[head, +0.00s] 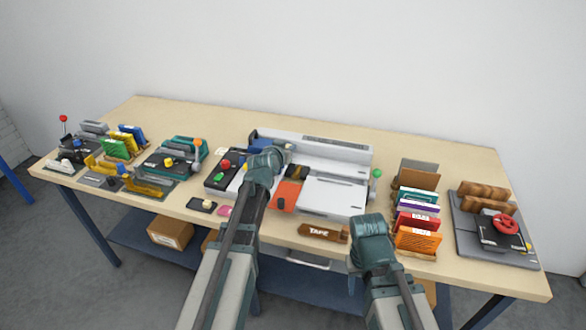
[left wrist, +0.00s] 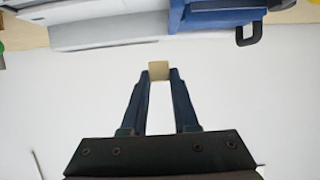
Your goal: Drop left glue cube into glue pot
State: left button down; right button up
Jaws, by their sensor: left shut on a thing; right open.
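My left gripper (head: 274,153) is raised in front of the blue end of the grey-white machine. In the left wrist view its fingers (left wrist: 159,75) are shut on a small cream glue cube (left wrist: 159,70). A blue body (left wrist: 215,14) with a black handle shows at the top of that view and as a blue part (head: 256,138) in the head view; I cannot tell whether this is the glue pot. Another cream cube (head: 207,204) lies on a small black tray (head: 194,204). My right gripper (head: 370,224) is open above the front edge; its fingertips are hard to make out.
The long grey-white machine (head: 345,152) fills the table's middle. A brown TAPE block (head: 322,233) lies at the front edge. A rack of coloured folders (head: 417,220) and a grey press with a red wheel (head: 505,223) stand at the right. Smaller tools crowd the left.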

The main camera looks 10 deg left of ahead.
pick_arm(q)
notch_tip(320, 180, down, 6)
jog(key=b, duration=0.6)
pick_arm(e)
notch_tip(320, 180, down, 6)
pick_arm(q)
jog(key=c, duration=0.6)
grip_release()
jog(key=shift+s, duration=0.15)
pick_arm(e)
jog(key=shift+r, duration=0.1)
